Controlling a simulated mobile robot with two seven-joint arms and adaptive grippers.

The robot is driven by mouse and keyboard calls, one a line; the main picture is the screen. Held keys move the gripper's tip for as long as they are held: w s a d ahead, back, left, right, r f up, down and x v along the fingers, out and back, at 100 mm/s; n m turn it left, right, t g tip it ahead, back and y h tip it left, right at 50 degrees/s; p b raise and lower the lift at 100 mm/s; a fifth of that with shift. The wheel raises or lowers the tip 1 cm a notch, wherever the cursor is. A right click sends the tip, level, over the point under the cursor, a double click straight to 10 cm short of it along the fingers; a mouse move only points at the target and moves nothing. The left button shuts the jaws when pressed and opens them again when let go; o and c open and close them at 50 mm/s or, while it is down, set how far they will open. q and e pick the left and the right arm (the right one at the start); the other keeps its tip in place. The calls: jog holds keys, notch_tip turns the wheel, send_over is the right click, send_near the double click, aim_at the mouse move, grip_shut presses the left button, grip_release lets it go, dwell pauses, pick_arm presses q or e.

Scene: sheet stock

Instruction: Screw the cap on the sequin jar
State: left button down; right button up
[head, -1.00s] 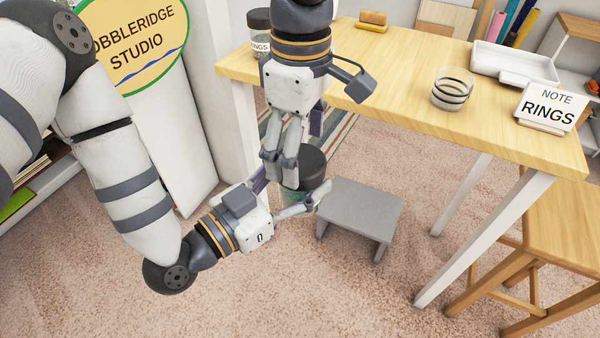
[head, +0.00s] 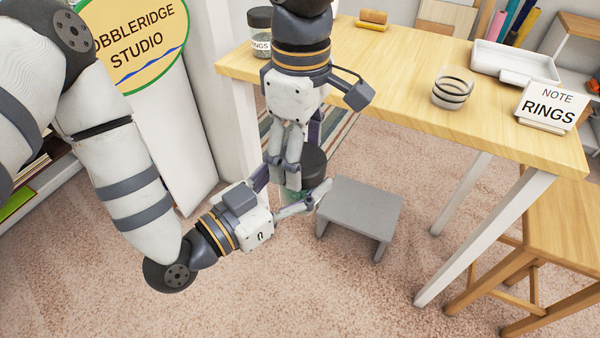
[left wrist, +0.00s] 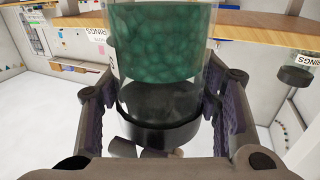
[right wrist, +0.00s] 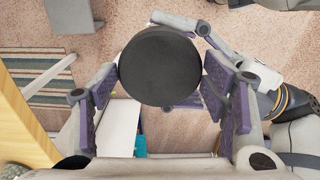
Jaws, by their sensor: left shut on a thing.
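The sequin jar (left wrist: 160,45) is clear with green contents. It shows upside down in the left wrist view, between the pads of my left gripper (left wrist: 157,105), which is shut on it. In the head view my left gripper (head: 320,192) holds the jar (head: 297,194) above the floor. The black cap (right wrist: 160,65) is at the jar's top; it also shows in the head view (head: 314,165). I cannot tell how far it is screwed on. My right gripper (right wrist: 160,75) points down with its fingers either side of the cap; whether they press it is unclear.
A wooden table (head: 400,110) stands behind, with a ring-filled jar (head: 259,42), a glass of dark rings (head: 452,88), a white tray (head: 515,63) and a RINGS note (head: 548,108). A grey step stool (head: 360,212) is right of the grippers. A wooden stool (head: 560,235) stands further right.

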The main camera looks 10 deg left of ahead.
jog(key=shift+o, duration=0.9)
notch_tip(320, 180, up, 12)
